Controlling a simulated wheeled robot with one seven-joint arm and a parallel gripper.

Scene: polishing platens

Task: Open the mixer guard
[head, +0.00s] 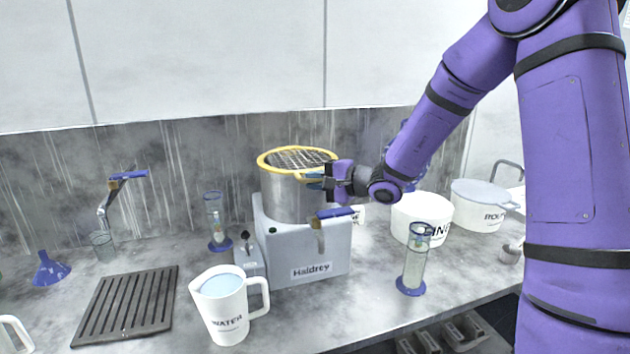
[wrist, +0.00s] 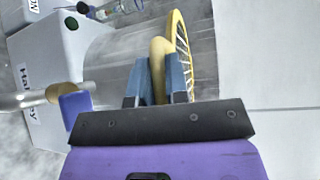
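The mixer (head: 310,252) is a grey housing marked "Haldrey" with a steel bowl (head: 284,196) on top. Its guard (head: 262,160) is a wire grid in a yellow ring, lying about level over the bowl's mouth. My gripper (head: 314,180) is at the guard's front right edge. In the wrist view, the two blue fingers (wrist: 158,82) stand on either side of a yellow tab on the guard's ring (wrist: 178,40). They appear closed on the tab. The wrist view also shows the mixer housing (wrist: 62,70) at left.
A blue-handled lever (head: 335,213) juts from the mixer's front. A white WATER jug (head: 222,310) stands in front, with a slatted drain mat (head: 125,305) left. A blue-based cylinder (head: 413,262) and white tubs (head: 408,210) stand right. The wall is close behind.

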